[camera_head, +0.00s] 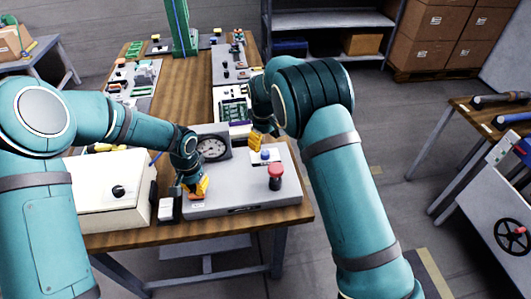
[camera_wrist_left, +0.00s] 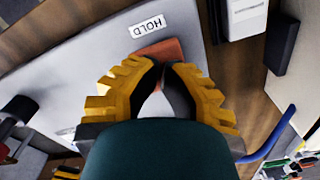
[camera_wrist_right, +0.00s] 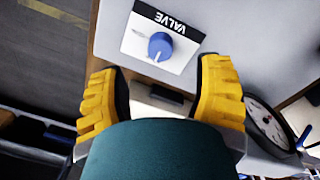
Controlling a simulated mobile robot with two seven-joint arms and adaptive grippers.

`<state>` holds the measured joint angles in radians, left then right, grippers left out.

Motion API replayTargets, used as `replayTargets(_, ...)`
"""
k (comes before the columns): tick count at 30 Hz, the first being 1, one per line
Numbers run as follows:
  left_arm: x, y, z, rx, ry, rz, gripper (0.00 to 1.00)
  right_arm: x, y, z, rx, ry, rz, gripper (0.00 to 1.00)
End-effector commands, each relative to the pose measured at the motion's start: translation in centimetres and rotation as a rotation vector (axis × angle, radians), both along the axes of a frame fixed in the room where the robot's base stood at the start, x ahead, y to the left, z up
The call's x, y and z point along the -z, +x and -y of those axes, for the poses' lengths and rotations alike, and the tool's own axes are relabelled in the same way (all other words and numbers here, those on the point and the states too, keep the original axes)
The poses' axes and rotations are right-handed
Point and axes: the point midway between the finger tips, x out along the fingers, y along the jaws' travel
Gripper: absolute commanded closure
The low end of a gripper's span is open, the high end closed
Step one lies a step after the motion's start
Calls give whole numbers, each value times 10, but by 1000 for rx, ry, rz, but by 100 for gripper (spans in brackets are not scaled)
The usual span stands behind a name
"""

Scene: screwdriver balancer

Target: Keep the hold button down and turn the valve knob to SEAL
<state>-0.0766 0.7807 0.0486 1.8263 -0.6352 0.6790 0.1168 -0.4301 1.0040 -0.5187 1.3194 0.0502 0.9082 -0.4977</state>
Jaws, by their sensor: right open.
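The grey panel box (camera_head: 240,195) sits on the wooden table. My left gripper (camera_head: 200,188) is at its front left; in the left wrist view its fingertips (camera_wrist_left: 163,68) are together, over the orange-red hold button (camera_wrist_left: 160,48) beside the HOLD label (camera_wrist_left: 148,26). The fingertips overlap the button in view; I cannot tell how far it is pressed. The blue valve knob (camera_head: 265,154) also shows in the right wrist view (camera_wrist_right: 160,46) on a white plate marked VALVE. My right gripper (camera_head: 257,145) is open and empty, close to the knob, not around it. No SEAL mark is readable.
A dial gauge (camera_head: 212,148) stands behind the panel, between my grippers. A red mushroom button (camera_head: 276,172) stands up on the panel's right. A white box (camera_head: 108,205) is left of the panel, with a small black-and-white block (camera_head: 167,209) between them.

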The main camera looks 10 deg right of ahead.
Motion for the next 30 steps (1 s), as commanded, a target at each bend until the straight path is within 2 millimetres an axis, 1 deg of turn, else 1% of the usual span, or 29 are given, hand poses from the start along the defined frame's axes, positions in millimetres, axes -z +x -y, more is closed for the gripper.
replayTargets(1, 1, 0, -1, -1, 1, -2, 100, 11, 0, 1, 0, -2, -3, 35)
replayTargets(3, 1, 0, -1, -1, 1, -2, 100, 24, 0, 1, -2, -2, -3, 35)
replayTargets(6, 1, 0, -1, -1, 1, -2, 100, 40, 1, 2, 0, -1, -2, 35)
replayTargets(10, 1, 0, -1, -1, 1, -2, 100, 55, 1, 3, 0, -1, -1, 35)
replayTargets(15, 1, 0, -1, -1, 1, -2, 100, 63, 2, 3, 0, 1, 2, 35)
replayTargets(23, 1, 0, -1, -1, 1, -2, 100, 64, 2, 2, 0, 1, 2, 35)
replayTargets(24, 1, 0, -1, -1, 1, -2, 100, 64, 2, 2, 0, 1, 2, 37)
replayTargets(26, 1, 0, -1, -1, 1, -2, 100, 64, 2, 2, 0, 1, 2, 58)
replayTargets(27, 1, 0, -1, -1, 1, -2, 100, 64, 2, 2, 0, 1, 2, 72)
replayTargets(29, 1, 0, -1, -1, 1, -2, 100, 64, 2, 2, 0, 1, 2, 93)
replayTargets(30, 1, 0, -1, -1, 1, -2, 100, 64, 2, 2, 0, 1, 2, 100)
